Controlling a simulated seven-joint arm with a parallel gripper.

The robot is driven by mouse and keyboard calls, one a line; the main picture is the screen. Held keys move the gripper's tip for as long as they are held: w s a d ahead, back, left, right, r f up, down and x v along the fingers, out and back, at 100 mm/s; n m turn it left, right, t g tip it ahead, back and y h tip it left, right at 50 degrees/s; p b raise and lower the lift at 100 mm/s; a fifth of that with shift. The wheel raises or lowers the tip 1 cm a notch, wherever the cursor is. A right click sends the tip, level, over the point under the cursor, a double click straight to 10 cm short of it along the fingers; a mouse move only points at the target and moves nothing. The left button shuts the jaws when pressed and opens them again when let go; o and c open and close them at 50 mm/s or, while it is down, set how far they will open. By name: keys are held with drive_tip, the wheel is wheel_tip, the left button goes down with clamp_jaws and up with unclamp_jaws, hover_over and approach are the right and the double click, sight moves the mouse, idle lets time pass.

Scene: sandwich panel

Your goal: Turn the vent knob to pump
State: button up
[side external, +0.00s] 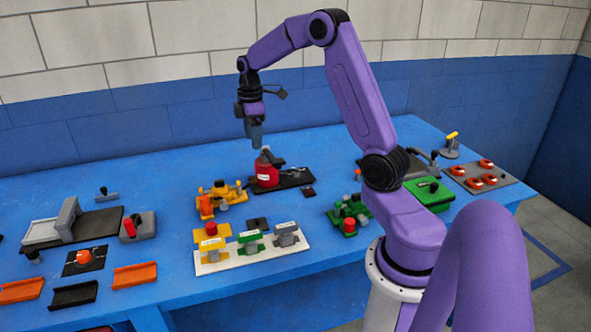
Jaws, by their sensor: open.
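I cannot tell for sure which part is the vent knob, and the labels are too small to read. A white panel (262,262) at the front middle bears a yellow block (211,245) with a red knob (211,229) on top, a green block (250,243) and a grey block (287,236), each with a small white label. My gripper (256,142) points down above a red device (266,172) on a black base (297,179), behind the panel. It holds nothing that I can see. Its fingers look small and dark here, and the space between them is hard to make out.
A yellow device (222,197) stands left of the red one. A green device (349,215) stands to the right. A grey slider fixture (72,222), a red-switch box (137,226) and orange trays (134,276) lie at left. A grey plate (486,179) with red rings is at far right.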

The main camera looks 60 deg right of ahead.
drive_tip(key=d+f, duration=0.2)
drive_tip(key=d, duration=0.8)
hover_over(295, 169)
wheel_tip(295, 169, down, 2)
drive_tip(key=shift+m, duration=0.4)
drive_tip(key=f, duration=1.7)
drive_tip(key=shift+d+f, duration=0.1)
drive_tip(key=shift+d, duration=0.1)
drive_tip(key=c, duration=1.1)
